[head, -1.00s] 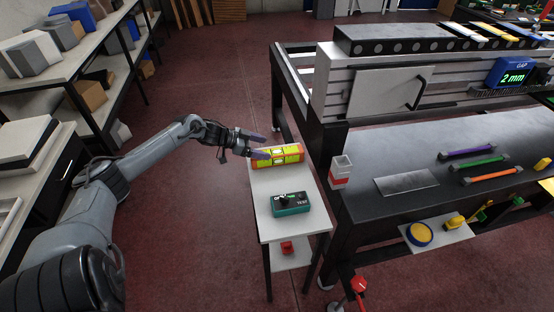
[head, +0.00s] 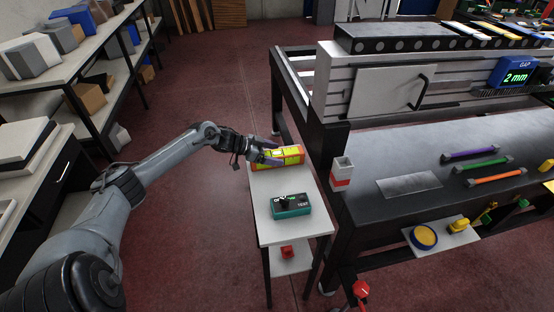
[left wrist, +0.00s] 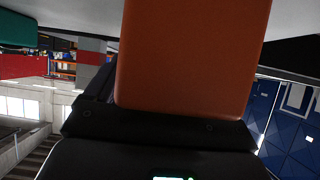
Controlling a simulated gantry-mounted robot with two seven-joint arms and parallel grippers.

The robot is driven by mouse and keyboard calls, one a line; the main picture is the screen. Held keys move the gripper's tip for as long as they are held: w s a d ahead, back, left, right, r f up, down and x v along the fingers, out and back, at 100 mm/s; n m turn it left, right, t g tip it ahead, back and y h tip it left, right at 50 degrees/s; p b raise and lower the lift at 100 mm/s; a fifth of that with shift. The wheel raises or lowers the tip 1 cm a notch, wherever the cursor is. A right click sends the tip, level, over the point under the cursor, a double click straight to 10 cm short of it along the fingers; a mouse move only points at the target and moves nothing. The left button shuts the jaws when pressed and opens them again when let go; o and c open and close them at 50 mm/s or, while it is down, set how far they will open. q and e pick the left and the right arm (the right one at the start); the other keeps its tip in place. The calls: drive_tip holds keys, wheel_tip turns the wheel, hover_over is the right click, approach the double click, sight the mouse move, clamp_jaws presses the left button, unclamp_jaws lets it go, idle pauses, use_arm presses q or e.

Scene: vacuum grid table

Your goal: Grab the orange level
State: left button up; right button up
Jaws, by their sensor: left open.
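The orange level (head: 292,152), with yellow-green windows, lies on the far end of the small white side table (head: 262,212). My left gripper (head: 268,152) is at the level's left end, its fingers open on either side of it. In the left wrist view the orange level (left wrist: 190,55) fills the middle, right in front of the gripper's palm. The fingertips are not clear there. My right gripper is not in view.
A green tester box (head: 291,205) sits on the same table, nearer me. A red object (head: 287,252) lies on its lower shelf. The dark workbench (head: 400,210) stands close on the right, with a red and white box (head: 342,173) at its edge. Shelves stand at the left.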

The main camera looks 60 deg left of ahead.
use_arm(q)
clamp_jaws()
drive_tip(key=shift+r, duration=0.15)
